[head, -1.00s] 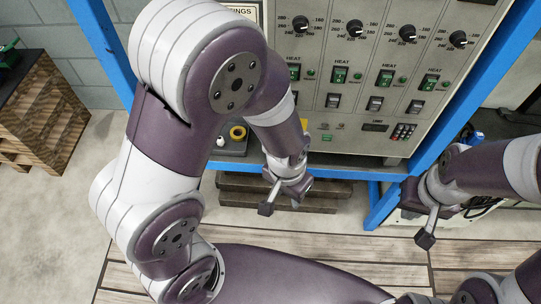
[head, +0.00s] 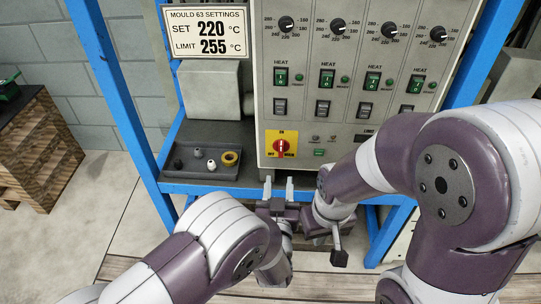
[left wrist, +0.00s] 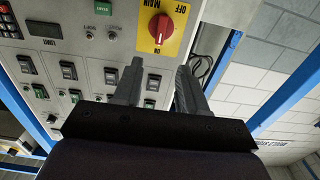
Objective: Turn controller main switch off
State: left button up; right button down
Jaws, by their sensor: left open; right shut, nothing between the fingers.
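The main switch is a red rotary knob (head: 281,146) on a yellow plate (head: 272,135) at the lower left of the grey control cabinet. Its grip looks about upright, toward the ON mark. In the left wrist view the red knob (left wrist: 160,28) lies just beyond the fingertips. My left gripper (head: 278,184) is open and empty, below the switch, its fingers pointing up at the panel, apart from the knob. It also shows in the left wrist view (left wrist: 158,70). My right gripper (head: 339,257) is shut and empty, low and to the right of the left one.
The cabinet (head: 262,95) has several dials and rocker switches above. A dark tray (head: 208,172) with small parts and a yellow ring sits left of the switch. Blue frame posts (head: 112,90) flank the cabinet. A settings sign (head: 207,32) hangs upper left. Wooden pallets (head: 35,140) stand far left.

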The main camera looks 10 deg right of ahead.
aim_at(281, 149)
pick_arm(q)
jog(key=x, duration=1.1)
jog(key=shift+w+d+f+b, duration=0.1)
jog(key=shift+w+b, duration=0.2)
jog(key=shift+b, duration=0.1)
grip_shut()
